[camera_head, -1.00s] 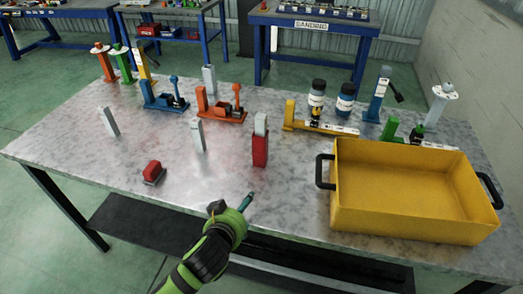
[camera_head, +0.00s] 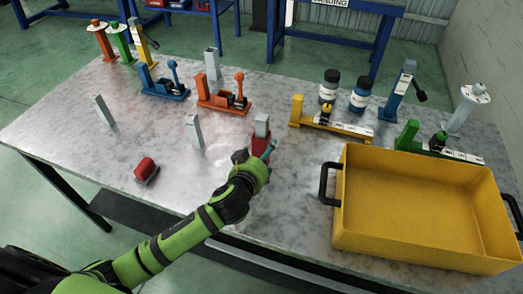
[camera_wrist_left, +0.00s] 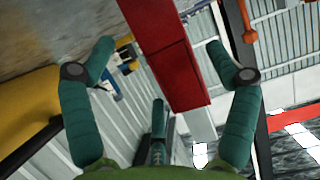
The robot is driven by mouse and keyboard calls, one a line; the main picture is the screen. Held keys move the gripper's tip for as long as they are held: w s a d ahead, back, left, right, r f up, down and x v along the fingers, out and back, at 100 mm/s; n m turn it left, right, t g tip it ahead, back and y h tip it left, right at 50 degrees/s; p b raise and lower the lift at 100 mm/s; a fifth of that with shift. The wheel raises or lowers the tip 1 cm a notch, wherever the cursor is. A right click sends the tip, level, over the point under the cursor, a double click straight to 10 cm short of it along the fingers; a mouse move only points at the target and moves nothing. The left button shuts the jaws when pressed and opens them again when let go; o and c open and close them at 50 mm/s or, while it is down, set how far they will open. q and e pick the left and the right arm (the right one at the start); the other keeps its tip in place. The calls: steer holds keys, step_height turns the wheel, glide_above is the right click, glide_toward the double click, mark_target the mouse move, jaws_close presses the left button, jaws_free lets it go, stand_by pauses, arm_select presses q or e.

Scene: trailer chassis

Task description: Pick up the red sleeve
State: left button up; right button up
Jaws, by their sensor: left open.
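The red sleeve (camera_head: 260,143) stands upright near the table's front middle, with a grey post (camera_head: 262,122) rising out of its top. My left gripper (camera_head: 268,157) is at the sleeve's near side and hides its lower part. In the left wrist view the sleeve (camera_wrist_left: 176,65) lies between the two spread fingers of my left gripper (camera_wrist_left: 158,48), with gaps on both sides. The gripper is open and holds nothing. My right gripper is out of view.
A yellow bin (camera_head: 410,257) with black handles stands to the right. A red-topped block (camera_head: 146,168) lies at front left. Grey posts (camera_head: 195,132) and (camera_head: 104,111) stand left of the sleeve. Orange (camera_head: 224,104) and yellow (camera_head: 328,124) fixtures stand behind. The table's (camera_head: 75,140) left part has free room.

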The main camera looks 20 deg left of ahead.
mark_target(262, 153)
arm_select(q)
steer(key=x, duration=0.3)
steer(key=shift+w+a+f, duration=0.1)
steer(key=shift+w+a, duration=0.05)
steer(key=shift+w, duration=0.1)
steer(key=shift+w+f, duration=0.1)
steer(key=shift+w, duration=0.05)
steer(key=c, duration=1.5)
steer(key=shift+o, duration=0.2)
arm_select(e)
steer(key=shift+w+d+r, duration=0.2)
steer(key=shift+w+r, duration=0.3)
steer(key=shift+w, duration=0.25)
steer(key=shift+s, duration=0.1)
arm_select(q)
steer(key=shift+r, duration=0.2)
